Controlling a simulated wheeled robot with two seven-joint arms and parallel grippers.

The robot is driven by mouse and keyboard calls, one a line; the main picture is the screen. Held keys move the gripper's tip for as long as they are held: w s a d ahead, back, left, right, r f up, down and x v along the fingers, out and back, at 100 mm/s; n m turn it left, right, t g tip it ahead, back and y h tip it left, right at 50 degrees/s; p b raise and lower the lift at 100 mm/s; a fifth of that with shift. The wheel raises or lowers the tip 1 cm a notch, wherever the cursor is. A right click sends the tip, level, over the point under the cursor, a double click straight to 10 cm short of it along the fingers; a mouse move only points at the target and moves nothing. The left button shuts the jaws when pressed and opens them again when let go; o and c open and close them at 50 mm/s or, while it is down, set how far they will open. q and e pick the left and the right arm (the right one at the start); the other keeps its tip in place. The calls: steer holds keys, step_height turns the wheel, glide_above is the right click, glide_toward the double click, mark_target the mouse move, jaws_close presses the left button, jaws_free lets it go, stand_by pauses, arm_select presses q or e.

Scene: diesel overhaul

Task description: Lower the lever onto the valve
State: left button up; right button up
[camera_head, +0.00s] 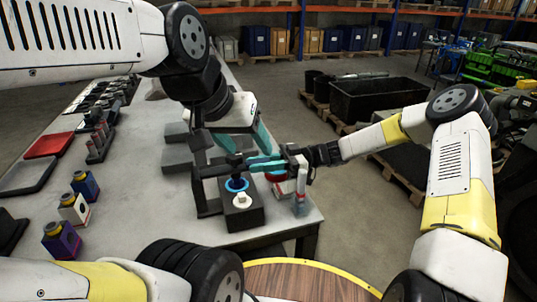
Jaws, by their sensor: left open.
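The black valve fixture (243,217) stands near the right end of the grey table. It has a blue ring (237,184) and a white knob-like part (242,201) on top. A dark lever-like bar (212,171) reaches over the block from the upright at its left.
A red tray (48,145) and a grey tray (27,177) lie at the table's left. Several small coloured blocks, one blue (85,186), stand nearby.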

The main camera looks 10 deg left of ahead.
steer(key=o, duration=0.4)
steer(key=shift+o, duration=0.2)
steer(key=v, duration=0.7)
steer(key=shift+w+d, duration=0.2)
steer(key=shift+d, duration=0.15)
steer(key=shift+f, duration=0.1)
